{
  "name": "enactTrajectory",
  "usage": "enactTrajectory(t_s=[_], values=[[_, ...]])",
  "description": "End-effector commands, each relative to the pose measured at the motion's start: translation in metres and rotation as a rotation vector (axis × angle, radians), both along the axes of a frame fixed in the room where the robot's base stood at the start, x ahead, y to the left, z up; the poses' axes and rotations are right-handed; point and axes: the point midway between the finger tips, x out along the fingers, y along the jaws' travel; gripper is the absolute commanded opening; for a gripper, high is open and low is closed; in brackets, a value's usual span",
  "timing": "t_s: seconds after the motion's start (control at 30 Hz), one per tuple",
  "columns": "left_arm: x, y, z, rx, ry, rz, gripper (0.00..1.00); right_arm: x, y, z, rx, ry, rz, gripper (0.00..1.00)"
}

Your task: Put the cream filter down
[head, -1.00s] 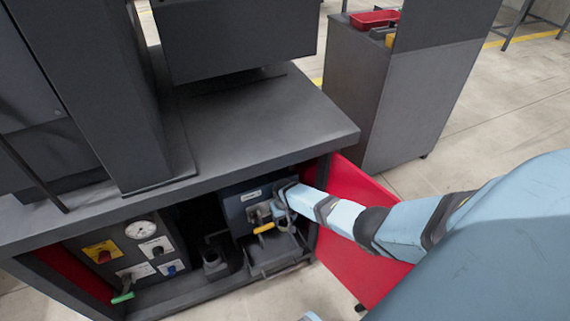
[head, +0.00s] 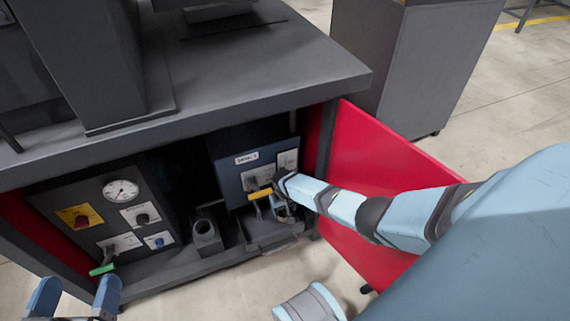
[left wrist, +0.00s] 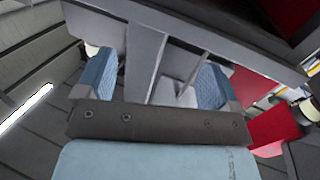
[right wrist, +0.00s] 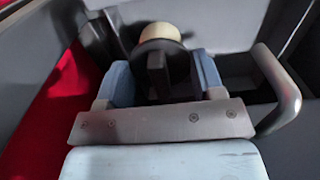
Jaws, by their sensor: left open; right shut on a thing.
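The cream filter (right wrist: 160,33) shows in the right wrist view as a cream round top on a dark disc with a dark grip below. My right gripper (right wrist: 165,82) is shut on that dark grip. In the head view my right gripper (head: 284,190) is inside the open cabinet, in front of a dark blue box (head: 232,178). My left gripper (head: 76,300) is open and empty at the lower left, close to a green-handled lever (head: 102,268). Its two fingers stand apart in the left wrist view (left wrist: 155,80).
A yellow handle (head: 260,195) is beside the gripper. A dark cup-like holder (head: 206,232) stands left of the box. A panel with a gauge (head: 120,190) is further left.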

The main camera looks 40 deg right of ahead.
Motion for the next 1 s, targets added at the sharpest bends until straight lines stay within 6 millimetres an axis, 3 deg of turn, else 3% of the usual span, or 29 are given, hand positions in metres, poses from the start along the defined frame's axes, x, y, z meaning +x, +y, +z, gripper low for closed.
enactTrajectory(t_s=[0.3,0.77,0.8,0.87,1.0], values=[[0.015,0.010,0.000,0.115,-0.201,0.010,0.87,0.004,0.003,-0.035,0.000,0.000,0.001,0.37],[0.016,0.011,0.005,0.127,-0.228,0.012,0.87,0.004,0.003,-0.037,0.000,0.001,0.000,0.37],[0.016,0.011,0.005,0.127,-0.228,0.012,0.87,0.003,0.003,-0.037,0.000,0.001,0.001,0.71],[0.016,0.011,0.005,0.127,-0.228,0.012,0.87,0.003,0.003,-0.037,0.000,0.001,0.001,0.85],[0.016,0.011,0.005,0.127,-0.228,0.012,0.87,0.003,0.003,-0.037,0.000,0.001,0.001,0.87]])
